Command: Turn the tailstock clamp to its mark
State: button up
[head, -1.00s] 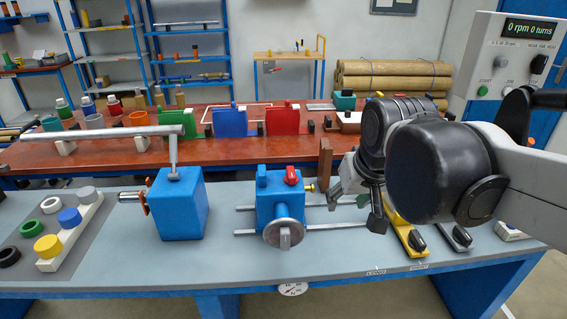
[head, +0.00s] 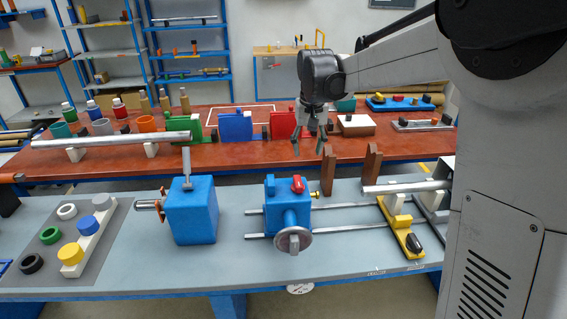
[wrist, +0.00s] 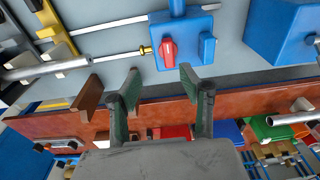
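The blue tailstock (head: 285,218) sits on two rails on the grey bench, with a round handwheel (head: 293,240) at its front. The red clamp lever (head: 298,184) is on its top, beside a blue knob-like block. In the wrist view the red clamp (wrist: 168,52) lies on the tailstock (wrist: 198,24), just beyond my fingertips. My gripper (head: 309,147) hangs above and behind the tailstock, pointing down. In the wrist view my gripper (wrist: 160,70) has its two fingers apart with nothing between them, clear of the clamp. I cannot make out the clamp's mark.
A blue block (head: 191,213) with a raised bar stands left of the tailstock. Brown upright supports (head: 328,171) stand close behind the rails. A metal bar (head: 407,188) and a yellow stand (head: 401,228) are on the right. Coloured rings lie at the left.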

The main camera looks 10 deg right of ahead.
jog(key=p, duration=0.2)
send_over(298, 180)
jog(key=f, duration=0.2)
jog(key=g, duration=0.1)
notch_tip(298, 180, down, 14)
jog(key=shift+s+f+p, duration=0.1)
jog(key=shift+f+p, duration=0.05)
jog(key=shift+p, duration=0.35)
grip_shut()
